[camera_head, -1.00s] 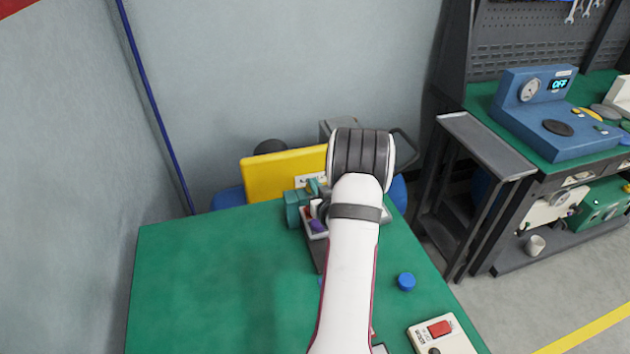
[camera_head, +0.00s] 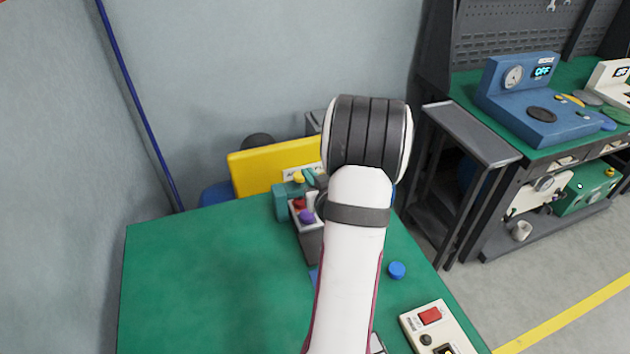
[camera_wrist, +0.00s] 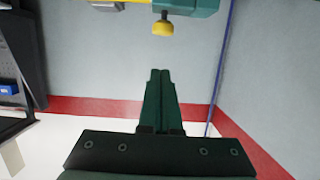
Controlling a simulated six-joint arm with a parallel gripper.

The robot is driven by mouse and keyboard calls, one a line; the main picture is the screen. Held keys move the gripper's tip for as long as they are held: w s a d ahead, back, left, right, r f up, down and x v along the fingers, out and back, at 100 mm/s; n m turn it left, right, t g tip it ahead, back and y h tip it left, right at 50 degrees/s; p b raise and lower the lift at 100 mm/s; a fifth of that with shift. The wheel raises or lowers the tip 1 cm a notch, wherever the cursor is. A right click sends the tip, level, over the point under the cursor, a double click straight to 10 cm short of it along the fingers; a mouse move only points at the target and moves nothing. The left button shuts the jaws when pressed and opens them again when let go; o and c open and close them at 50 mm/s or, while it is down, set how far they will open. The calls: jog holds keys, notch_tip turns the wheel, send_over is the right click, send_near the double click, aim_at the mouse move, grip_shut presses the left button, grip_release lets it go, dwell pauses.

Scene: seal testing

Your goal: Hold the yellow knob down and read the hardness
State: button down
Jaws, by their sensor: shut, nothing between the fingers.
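The yellow knob (camera_wrist: 162,26) hangs at the top of the wrist view, on the edge of a teal device (camera_wrist: 190,6). My gripper (camera_wrist: 160,74) is shut and empty, its dark green fingers together. The fingertips appear below the knob in that picture, with a visible gap between. In the head view, a small yellow knob (camera_head: 298,178) shows at the top of a teal device (camera_head: 281,204), just left of my arm. My arm hides my gripper and part of the device there. No hardness reading is legible.
A dark box with a red knob (camera_head: 299,203) and a purple knob (camera_head: 306,217) stands by the device. The green table (camera_head: 190,280) is clear at left. A yellow panel (camera_head: 265,170) stands behind.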

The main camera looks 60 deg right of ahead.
jog(key=v, duration=0.4)
jog(key=shift+r, duration=0.1)
jog(key=w+a+n+g+y, duration=0.1)
jog(key=w+a+g+y, duration=0.25)
jog(key=a, duration=0.65)
jog(key=w+a+g+y, duration=0.2)
jog(key=w+a, duration=0.2)
jog(key=a, duration=0.7)
jog(key=s+a+r+g+y, duration=0.1)
jog(key=s+a+y, duration=0.1)
jog(key=s+a, duration=0.3)
jog(key=s+a+r+n+g+y, duration=0.1)
jog(key=s+a, duration=0.4)
jog(key=a, duration=0.5)
jog(key=s+a+r+n+g+y, duration=0.1)
jog(key=s+a+g+y, duration=0.2)
jog(key=s+a, duration=0.2)
jog(key=a, duration=0.3)
jog(key=shift+a+r, duration=0.2)
jog(key=shift+a, duration=0.1)
